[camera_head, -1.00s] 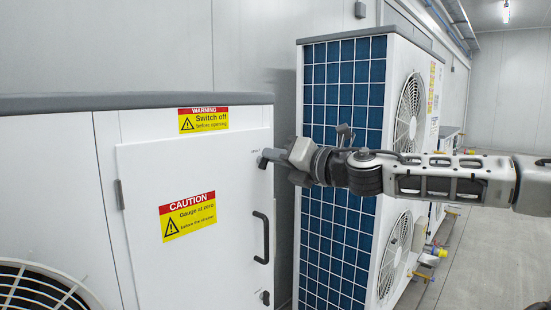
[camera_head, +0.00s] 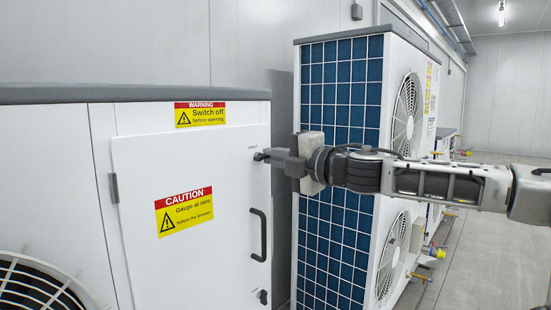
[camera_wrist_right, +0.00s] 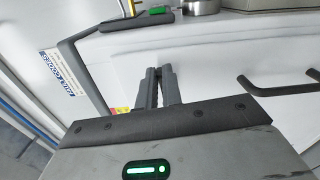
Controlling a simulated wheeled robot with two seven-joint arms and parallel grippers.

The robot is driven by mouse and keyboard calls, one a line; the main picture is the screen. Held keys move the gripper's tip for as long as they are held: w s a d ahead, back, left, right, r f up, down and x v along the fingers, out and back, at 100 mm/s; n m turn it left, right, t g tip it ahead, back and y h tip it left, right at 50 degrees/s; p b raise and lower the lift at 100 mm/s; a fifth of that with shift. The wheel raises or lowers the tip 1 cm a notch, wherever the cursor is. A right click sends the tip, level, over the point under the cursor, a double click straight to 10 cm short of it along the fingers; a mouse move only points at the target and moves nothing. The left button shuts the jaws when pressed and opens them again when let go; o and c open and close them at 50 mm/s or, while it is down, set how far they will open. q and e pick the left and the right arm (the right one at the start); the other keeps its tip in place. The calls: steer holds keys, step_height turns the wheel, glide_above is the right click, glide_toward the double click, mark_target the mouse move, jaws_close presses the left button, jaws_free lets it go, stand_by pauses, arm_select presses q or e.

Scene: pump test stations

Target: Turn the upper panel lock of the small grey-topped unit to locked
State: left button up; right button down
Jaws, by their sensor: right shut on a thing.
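The small grey-topped unit (camera_head: 50,150) stands at the left in the head view, with its white panel (camera_head: 160,260) closed. My right gripper (camera_head: 262,155) is at the panel's upper right corner, at the place of the upper panel lock. It also shows in the wrist view (camera_wrist_right: 159,82), with its two fingers close together against the white panel. It is shut on the upper lock, which the fingers almost wholly hide, so its turn angle cannot be read. The lower panel lock (camera_head: 263,297) is a small dark piece below the handle. My left gripper is not in view.
A black bar handle (camera_head: 258,235) sits on the panel below my right gripper; it also shows in the wrist view (camera_wrist_right: 275,82). A tall unit with a blue grid side (camera_head: 338,90) stands close behind my right arm. Open floor (camera_head: 470,250) lies at the right.

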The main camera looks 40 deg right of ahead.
steer(key=shift+f+m, duration=0.1)
steer(key=shift+m, duration=0.4)
steer(key=c, duration=1.6)
jaws_free()
steer(key=shift+o, duration=0.2)
